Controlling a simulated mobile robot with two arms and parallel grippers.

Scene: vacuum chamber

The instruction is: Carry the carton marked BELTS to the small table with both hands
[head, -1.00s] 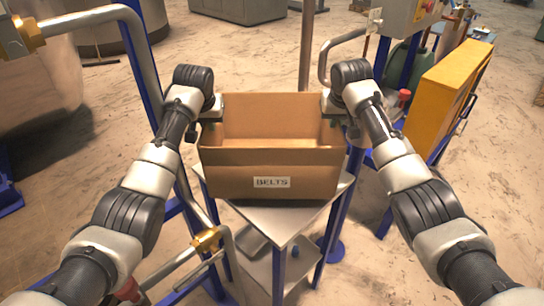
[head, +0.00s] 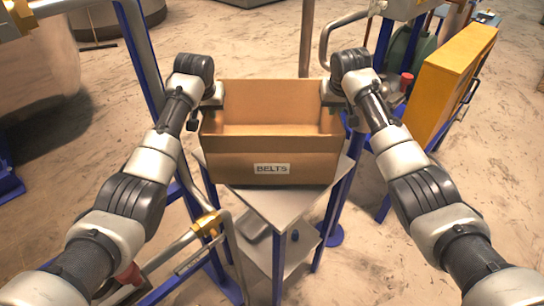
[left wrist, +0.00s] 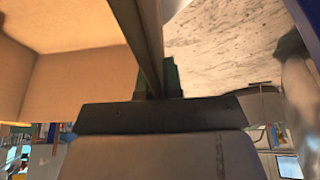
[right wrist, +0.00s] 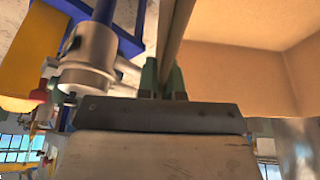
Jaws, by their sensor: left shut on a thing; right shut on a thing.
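The open, empty brown carton marked BELTS (head: 272,145) is level in the middle of the head view. My left gripper (head: 213,102) is shut on the top of its left wall, and my right gripper (head: 332,100) on the top of its right wall. The left wrist view shows the carton wall (left wrist: 75,80) between the fingers (left wrist: 158,80); the right wrist view shows the same (right wrist: 245,70) at the fingers (right wrist: 163,80). The small grey table (head: 285,208) is under the carton, its front corner bare. I cannot tell whether the carton's underside touches the tabletop.
Blue posts and a pipe with a brass fitting (head: 207,224) stand close on the left. A yellow cabinet (head: 440,85) stands to the right, near a red-topped part (head: 406,80). A large metal vessel (head: 40,75) is at the far left. The floor at far right is clear.

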